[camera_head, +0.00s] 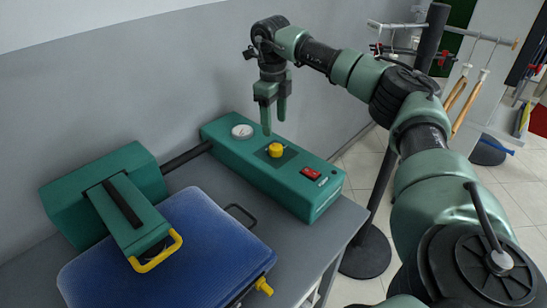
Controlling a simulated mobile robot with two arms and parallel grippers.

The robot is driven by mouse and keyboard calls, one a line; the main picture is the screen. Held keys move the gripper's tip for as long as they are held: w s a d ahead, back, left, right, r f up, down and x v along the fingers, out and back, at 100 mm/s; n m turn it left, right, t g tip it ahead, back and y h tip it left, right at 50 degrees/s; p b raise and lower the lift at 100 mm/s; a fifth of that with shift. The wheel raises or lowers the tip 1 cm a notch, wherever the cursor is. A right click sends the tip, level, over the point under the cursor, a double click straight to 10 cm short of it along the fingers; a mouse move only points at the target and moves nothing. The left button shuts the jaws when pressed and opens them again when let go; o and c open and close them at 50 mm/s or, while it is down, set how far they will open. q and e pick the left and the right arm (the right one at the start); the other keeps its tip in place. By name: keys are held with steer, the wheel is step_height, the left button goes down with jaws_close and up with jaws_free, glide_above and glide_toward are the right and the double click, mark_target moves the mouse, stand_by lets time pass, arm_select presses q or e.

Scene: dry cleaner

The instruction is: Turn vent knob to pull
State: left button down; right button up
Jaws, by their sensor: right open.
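The yellow vent knob (276,150) stands on a dark square plate on top of the green control box (320,197). Any marking around the knob is too small to read. My right gripper (273,126) is open and empty, pointing down just above and behind the knob, with one finger reaching lower in the picture. I cannot tell whether that finger touches the box. My left gripper is not in view.
A round gauge (242,131) and a red switch (311,173) sit on the same box. A blue pressing board (180,250) and green press head (125,210) with a yellow handle are at left. A hanger rack (440,28) stands at right.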

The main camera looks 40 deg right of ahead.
mark_target(275, 146)
steer(key=shift+f, duration=0.55)
steer(key=f, duration=0.7)
steer(key=shift+d+f, duration=0.2)
steer(key=shift+f, duration=0.05)
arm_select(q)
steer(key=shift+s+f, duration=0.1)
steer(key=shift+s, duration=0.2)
arm_select(e)
steer(key=shift+c, duration=0.2)
jaws_close()
arm_select(q)
steer(key=shift+p, duration=0.3)
